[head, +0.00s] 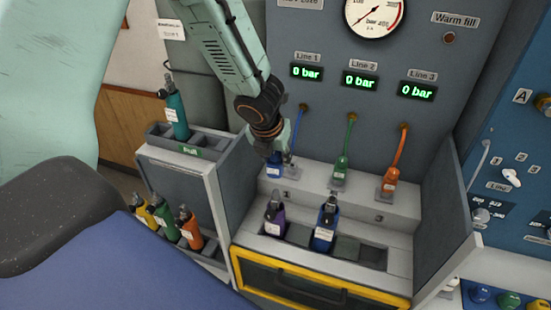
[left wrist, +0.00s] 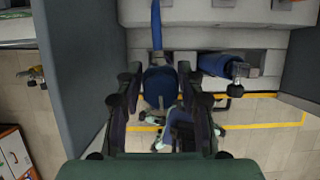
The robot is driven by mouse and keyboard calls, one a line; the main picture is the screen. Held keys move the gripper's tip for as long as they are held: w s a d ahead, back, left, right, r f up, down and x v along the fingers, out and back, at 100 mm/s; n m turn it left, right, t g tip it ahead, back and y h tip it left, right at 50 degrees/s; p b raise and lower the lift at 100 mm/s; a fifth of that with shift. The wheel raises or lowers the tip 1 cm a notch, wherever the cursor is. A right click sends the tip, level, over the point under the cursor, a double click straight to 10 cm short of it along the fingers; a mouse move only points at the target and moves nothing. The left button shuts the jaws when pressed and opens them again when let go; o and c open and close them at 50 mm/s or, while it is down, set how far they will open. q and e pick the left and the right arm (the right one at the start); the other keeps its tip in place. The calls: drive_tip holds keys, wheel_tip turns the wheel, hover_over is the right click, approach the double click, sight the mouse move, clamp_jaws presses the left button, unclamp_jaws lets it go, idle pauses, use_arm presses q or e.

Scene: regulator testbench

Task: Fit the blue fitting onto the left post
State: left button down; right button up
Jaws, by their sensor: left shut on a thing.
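The blue fitting (head: 275,170) is held at the left post, with its blue hose running up to the panel. My left gripper (head: 273,152) comes in from above and is shut on the fitting. In the left wrist view the blue fitting (left wrist: 160,83) sits between the two fingers, with the hose above it. My right gripper is not in view.
A green fitting (head: 341,168) and an orange fitting (head: 390,178) stand on the other posts, to the right. A purple bottle (head: 274,215) and a blue bottle (head: 325,225) stand in the lower tray. Side walls (head: 445,245) close in the bench.

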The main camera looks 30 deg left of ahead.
use_arm(q)
drive_tip(key=shift+r, duration=0.35)
drive_tip(key=shift+f, duration=0.1)
